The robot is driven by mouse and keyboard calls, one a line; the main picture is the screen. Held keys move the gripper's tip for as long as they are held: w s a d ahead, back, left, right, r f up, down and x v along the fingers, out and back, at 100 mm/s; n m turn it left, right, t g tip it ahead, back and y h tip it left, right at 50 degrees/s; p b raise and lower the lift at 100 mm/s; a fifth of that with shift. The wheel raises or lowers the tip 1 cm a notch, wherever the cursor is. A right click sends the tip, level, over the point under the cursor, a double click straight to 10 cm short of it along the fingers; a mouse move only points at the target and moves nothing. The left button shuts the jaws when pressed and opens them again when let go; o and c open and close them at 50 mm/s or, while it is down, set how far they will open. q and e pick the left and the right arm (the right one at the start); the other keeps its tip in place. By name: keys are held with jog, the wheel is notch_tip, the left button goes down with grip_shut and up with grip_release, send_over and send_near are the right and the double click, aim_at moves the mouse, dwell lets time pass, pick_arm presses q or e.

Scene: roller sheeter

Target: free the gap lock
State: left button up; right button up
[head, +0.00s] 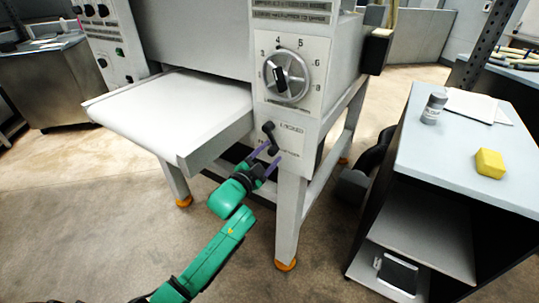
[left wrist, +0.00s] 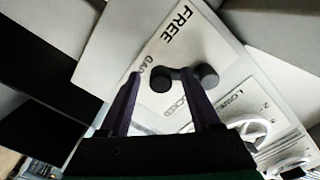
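The gap lock is a black lever with a round knob at each end (head: 269,138), on the white front panel below the numbered dial. It also shows in the left wrist view (left wrist: 185,78), beside the printed words FREE and LOCKED. My left gripper (head: 274,150) is at the lever from the front, with its purple fingers apart. In the left wrist view the fingers (left wrist: 162,73) stand on either side of the lever's near knob. I cannot tell whether either finger touches it. My right gripper is not in view.
The gap dial (head: 287,76) is just above the lever. The sheeter's white infeed table (head: 180,105) juts out to the left, and a machine leg (head: 290,215) stands below. A cart (head: 450,160) at right holds a grey canister (head: 433,108) and a yellow block (head: 490,163).

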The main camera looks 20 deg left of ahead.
pick_arm(q)
jog(key=v, duration=1.4)
jog(key=shift+s+b, duration=0.3)
jog(key=shift+b, duration=0.15)
jog(key=s+a+f+n+g+y+p, duration=0.1)
jog(key=s+a+f+n+g, duration=0.1)
jog(key=f, duration=0.8)
jog(key=s+a+f+n+g+y, duration=0.1)
jog(key=s+a+f+n+g, duration=0.15)
jog(key=f, duration=0.75)
jog(key=s+a+f+n+g+y+p, duration=0.1)
jog(key=s+f+g, duration=0.2)
jog(key=f, duration=0.7)
jog(key=s+f+n+g, duration=0.1)
jog(key=s+f+g, duration=0.2)
jog(key=s+f, duration=0.3)
jog(key=s+d+f+n+g+p, duration=0.1)
jog(key=s+f+g, duration=0.2)
jog(key=s+f, duration=0.4)
jog(key=s+d+f+n+g+y, duration=0.1)
jog(key=s+f, duration=0.6)
jog(key=s, duration=0.9)
jog(key=shift+d+n+g+p, duration=0.15)
jog(key=shift+n+g+p, duration=0.3)
jog(key=shift+g, duration=0.6)
jog(key=shift+r, duration=0.1)
